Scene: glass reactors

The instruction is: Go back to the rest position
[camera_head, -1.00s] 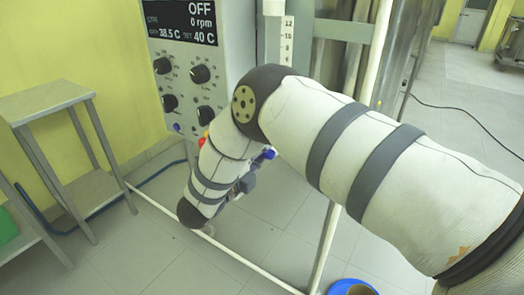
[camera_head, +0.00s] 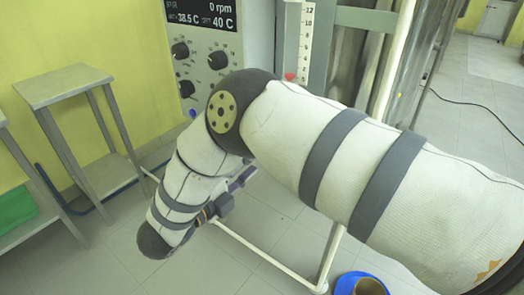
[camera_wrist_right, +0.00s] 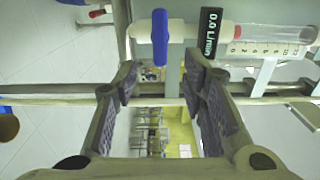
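My right arm reaches in from the right in the head view, bends at a dark joint, and its forearm slopes down to the left. Part of my right gripper (camera_head: 240,182) shows behind the forearm, low in front of the pipe frame. In the right wrist view my right gripper (camera_wrist_right: 163,88) is open, its two padded fingers well apart with nothing held between them. A blue valve handle (camera_wrist_right: 160,37) lies beyond the fingertips; how far it is from them I cannot tell. My left gripper is not in view.
A control box (camera_head: 203,55) reads 0 rpm. White pipes (camera_head: 262,262) run near the floor beside the arm. A blue container (camera_head: 343,286) stands at the bottom, a metal stand (camera_head: 62,84) at left. A flow meter tube (camera_wrist_right: 270,33) shows in the wrist view. Open floor lies right.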

